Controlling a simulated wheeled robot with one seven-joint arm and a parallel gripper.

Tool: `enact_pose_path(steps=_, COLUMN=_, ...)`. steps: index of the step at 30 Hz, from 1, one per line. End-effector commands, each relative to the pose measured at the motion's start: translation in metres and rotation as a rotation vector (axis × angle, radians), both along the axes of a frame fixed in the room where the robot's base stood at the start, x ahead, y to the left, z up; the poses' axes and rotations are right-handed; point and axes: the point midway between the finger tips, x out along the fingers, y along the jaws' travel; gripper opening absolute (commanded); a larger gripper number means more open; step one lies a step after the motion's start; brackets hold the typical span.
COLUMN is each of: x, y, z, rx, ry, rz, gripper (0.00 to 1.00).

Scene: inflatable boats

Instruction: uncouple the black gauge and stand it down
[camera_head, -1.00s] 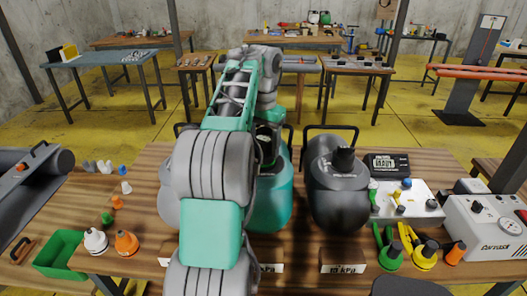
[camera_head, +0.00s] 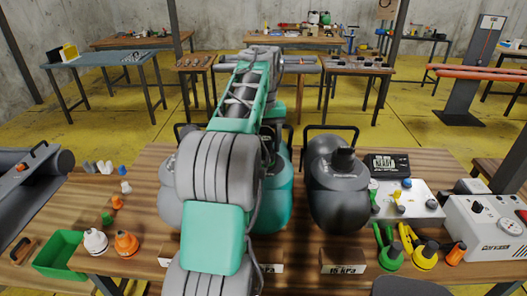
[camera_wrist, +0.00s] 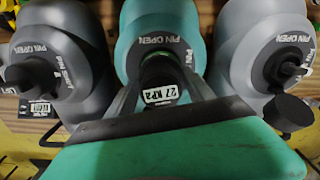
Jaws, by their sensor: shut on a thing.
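In the wrist view my gripper (camera_wrist: 162,84) is shut on a black gauge (camera_wrist: 161,72) with a white "27 kPa" label, one finger on either side. The gauge is at the valve of the middle teal boat tube (camera_wrist: 130,30), whose dark collar reads "PIN OPEN". I cannot tell whether it is still coupled. The teal tube also shows in the head view (camera_head: 278,195), where my arm hides my gripper and the gauge. A dark grey tube (camera_head: 337,195) stands to its right and a lighter grey one (camera_head: 170,200) to its left.
Orange and white cones (camera_head: 126,243) and a green bin (camera_head: 60,252) are on the table's left. A white panel (camera_head: 415,208), a boxy device (camera_head: 487,222) and green and yellow fittings (camera_head: 425,256) crowd the right. Bare wood shows left of the tubes.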

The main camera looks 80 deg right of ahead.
Motion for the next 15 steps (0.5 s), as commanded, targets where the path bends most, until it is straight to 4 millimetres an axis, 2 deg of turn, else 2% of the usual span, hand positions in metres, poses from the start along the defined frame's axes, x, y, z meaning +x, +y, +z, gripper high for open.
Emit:
enact_pose_path(steps=2, x=0.0008, y=0.0, z=0.0008, rx=0.0, ry=0.0, rz=0.027, gripper=0.09)
enact_pose_path(steps=6, x=0.001, y=0.0002, z=0.0046, rx=0.0, ry=-0.001, rz=0.262, gripper=0.09)
enact_pose_path(steps=9, x=0.0012, y=0.0001, z=0.0022, rx=0.001, ry=-0.001, rz=0.345, gripper=0.09)
enact_pose_path(steps=15, x=0.001, y=-0.0002, z=-0.0002, rx=0.0, ry=-0.001, rz=0.355, gripper=0.09)
